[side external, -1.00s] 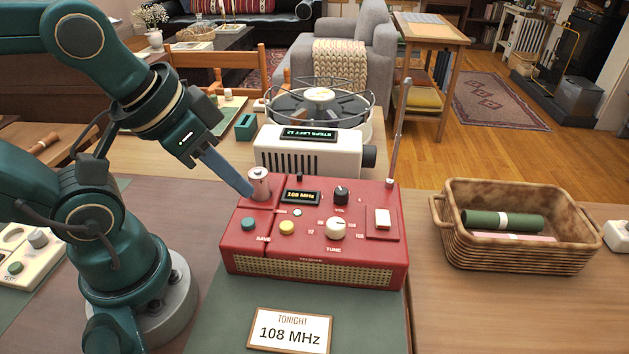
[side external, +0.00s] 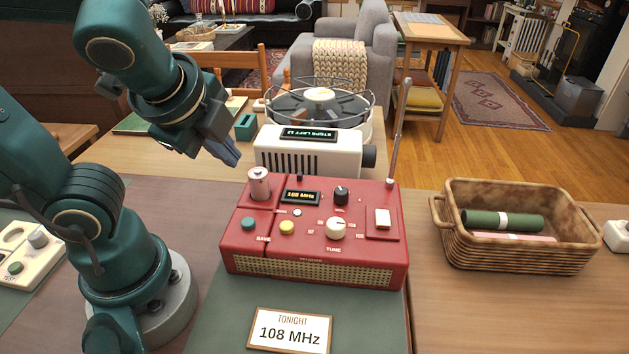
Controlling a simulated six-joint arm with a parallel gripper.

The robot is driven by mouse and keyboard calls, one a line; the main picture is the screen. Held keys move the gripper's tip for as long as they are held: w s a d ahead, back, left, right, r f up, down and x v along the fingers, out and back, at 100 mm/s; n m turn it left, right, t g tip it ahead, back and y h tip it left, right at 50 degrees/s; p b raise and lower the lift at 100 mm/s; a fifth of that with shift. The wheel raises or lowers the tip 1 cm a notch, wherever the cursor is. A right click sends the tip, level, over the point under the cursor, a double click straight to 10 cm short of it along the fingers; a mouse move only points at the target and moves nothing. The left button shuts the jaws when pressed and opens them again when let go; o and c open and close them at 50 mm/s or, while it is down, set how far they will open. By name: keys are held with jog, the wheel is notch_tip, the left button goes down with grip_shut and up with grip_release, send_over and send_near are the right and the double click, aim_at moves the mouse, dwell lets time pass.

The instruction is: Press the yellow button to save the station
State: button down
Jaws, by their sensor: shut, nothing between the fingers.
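The red radio (side external: 315,250) stands on the green mat. Its yellow button (side external: 287,228) is on the top face at the front left, beside a teal button (side external: 249,224). A white tuning knob (side external: 336,228) and a dark volume knob (side external: 341,195) sit to the right. My gripper (side external: 232,158) is shut and empty, in the air behind and left of the radio, apart from it. A metal cylinder (side external: 259,185) stands upright at the radio's back left corner, below the gripper.
A card (side external: 290,331) reading "TONIGHT 108 MHz" lies in front of the radio. A white projector-like device (side external: 308,152) stands behind it. The antenna (side external: 398,135) rises at the back right. A wicker basket (side external: 520,252) holds a green roll (side external: 480,220).

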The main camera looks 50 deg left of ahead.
aim_at(287, 226)
jog(key=w+d+r+m+t, duration=0.1)
jog(key=w+d+m+t, duration=0.2)
jog(key=d+m, duration=0.4)
jog(key=shift+w+r+m, duration=0.2)
jog(key=shift+w+m, duration=0.15)
jog(key=shift+m, duration=0.85)
jog(key=shift+f, duration=0.1)
jog(key=shift+f, duration=4.35)
jog(key=shift+f, duration=0.1)
jog(key=shift+f, duration=0.3)
